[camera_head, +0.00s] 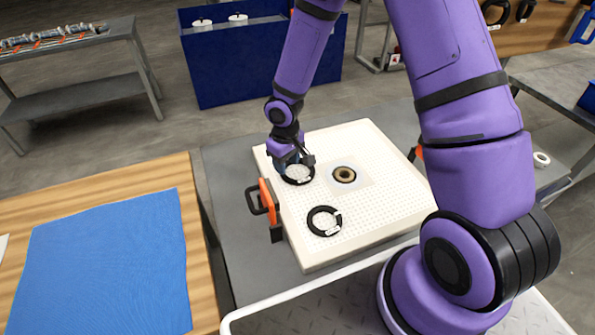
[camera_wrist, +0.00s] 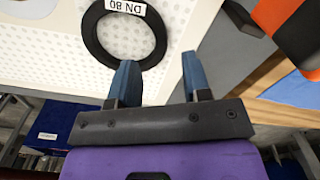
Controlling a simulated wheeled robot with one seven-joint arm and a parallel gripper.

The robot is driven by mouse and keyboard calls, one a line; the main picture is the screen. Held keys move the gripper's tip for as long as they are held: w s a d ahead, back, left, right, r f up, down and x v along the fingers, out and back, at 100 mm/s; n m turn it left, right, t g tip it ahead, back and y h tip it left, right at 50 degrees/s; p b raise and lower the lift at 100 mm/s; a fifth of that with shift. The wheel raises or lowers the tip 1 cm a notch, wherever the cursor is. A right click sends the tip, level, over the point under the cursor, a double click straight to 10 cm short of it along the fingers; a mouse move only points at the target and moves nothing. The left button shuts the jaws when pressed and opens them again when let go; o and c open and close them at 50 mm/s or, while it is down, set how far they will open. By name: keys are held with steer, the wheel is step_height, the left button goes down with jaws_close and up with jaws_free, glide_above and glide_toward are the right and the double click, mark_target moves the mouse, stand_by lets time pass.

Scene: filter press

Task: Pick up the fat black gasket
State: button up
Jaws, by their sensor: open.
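Two black ring gaskets lie flat on the white perforated plate (camera_head: 366,221). The farther one (camera_head: 291,182) is partly hidden by my gripper (camera_head: 294,163); the nearer one (camera_head: 313,228) lies clear of it. Both carry white labels. In the head view I cannot tell surely which is fatter. In the wrist view a wide black gasket labelled DN 80 (camera_wrist: 92,42) lies just beyond the fingertips. My gripper, also in the wrist view (camera_wrist: 158,58), is open with nothing between its blue fingers. The left fingertip overlaps the gasket's near rim in the picture; contact is unclear.
A round brownish hole (camera_head: 344,175) sits in the plate, right of the farther gasket. An orange and black clamp (camera_head: 268,203) stands at the plate's left edge. A wooden table with a blue cloth (camera_head: 105,265) is at left. A blue bin (camera_head: 230,65) stands behind.

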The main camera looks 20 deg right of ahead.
mark_target(288, 177)
steer(key=shift+d+f, duration=0.1)
steer(key=shift+f, duration=2.7)
steer(key=shift+c, duration=0.3)
jaws_close()
